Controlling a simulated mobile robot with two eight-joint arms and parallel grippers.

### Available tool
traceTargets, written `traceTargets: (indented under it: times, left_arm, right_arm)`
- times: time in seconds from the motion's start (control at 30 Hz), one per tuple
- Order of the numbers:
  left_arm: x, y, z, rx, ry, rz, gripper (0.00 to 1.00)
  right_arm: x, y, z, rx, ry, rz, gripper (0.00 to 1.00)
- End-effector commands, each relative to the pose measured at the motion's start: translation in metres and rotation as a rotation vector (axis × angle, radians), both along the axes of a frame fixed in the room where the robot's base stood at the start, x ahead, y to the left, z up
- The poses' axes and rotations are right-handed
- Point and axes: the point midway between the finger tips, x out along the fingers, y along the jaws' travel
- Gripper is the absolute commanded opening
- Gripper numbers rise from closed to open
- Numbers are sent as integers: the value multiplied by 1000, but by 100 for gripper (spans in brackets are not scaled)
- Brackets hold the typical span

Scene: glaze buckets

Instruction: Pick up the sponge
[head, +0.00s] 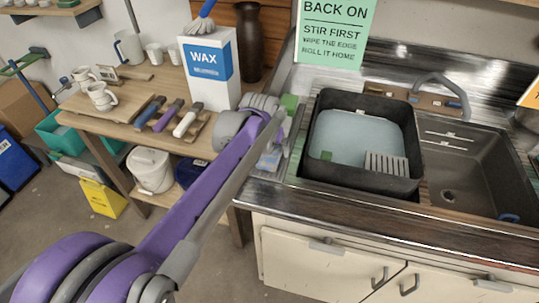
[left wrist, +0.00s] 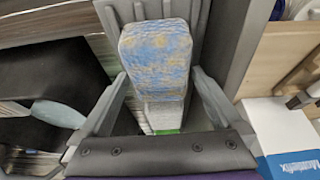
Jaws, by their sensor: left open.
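The sponge (left wrist: 157,50) is a worn blue block with yellowish patches. In the left wrist view it lies between the two grey fingers of my left gripper (left wrist: 158,85), which is open with gaps on both sides of the sponge. A pale block with a green edge shows just below it. In the head view my left gripper (head: 281,130) is at the left end of the sink counter. A light blue piece, probably the sponge (head: 268,160), shows beside it, partly hidden by the arm. My right gripper is in neither view.
A black tub (head: 318,165) with pale blue liquid and a ribbed grey piece stands right of the gripper, beside the sink basin (head: 455,170). A green block (head: 289,102) is just behind the gripper.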

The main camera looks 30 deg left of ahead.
Motion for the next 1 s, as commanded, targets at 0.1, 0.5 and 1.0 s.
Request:
traceTargets:
  times: [0.1,0.5,1.0]
  left_arm:
    - [0,0,0,0,0,0,93]
    - [0,0,0,0,0,0,21]
    - [0,0,47,0,0,0,16]
  right_arm:
    - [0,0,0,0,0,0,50]
    - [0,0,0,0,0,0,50]
    - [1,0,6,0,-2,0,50]
